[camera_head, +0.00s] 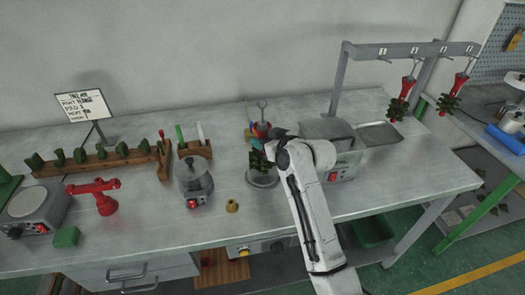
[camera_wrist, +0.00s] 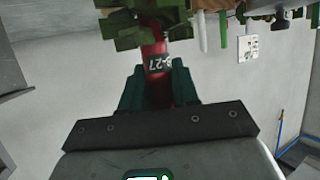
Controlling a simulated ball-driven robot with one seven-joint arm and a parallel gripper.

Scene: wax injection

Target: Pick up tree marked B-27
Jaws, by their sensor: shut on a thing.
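The tree marked B-27 shows in the wrist view as a red stem (camera_wrist: 153,47) with green pieces (camera_wrist: 125,28) around it. Its dark tag reads "B-27" (camera_wrist: 159,63). My gripper (camera_wrist: 158,88) is shut on the red stem, just beside the tag. In the head view, my gripper (camera_head: 272,143) is over the bench, and the green part of the tree (camera_head: 259,161) hangs beside it, above a round grey base (camera_head: 262,179). I cannot tell whether the tree touches that base. My wrist hides part of it there.
A grey rack (camera_head: 400,50) with numbered hooks holds two other red-and-green trees (camera_head: 403,95) at the right. A grey machine (camera_head: 343,160) stands close right of my gripper. A lidded pot (camera_head: 194,180) and a brass piece (camera_head: 232,206) are left of it. Bare bench lies in front.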

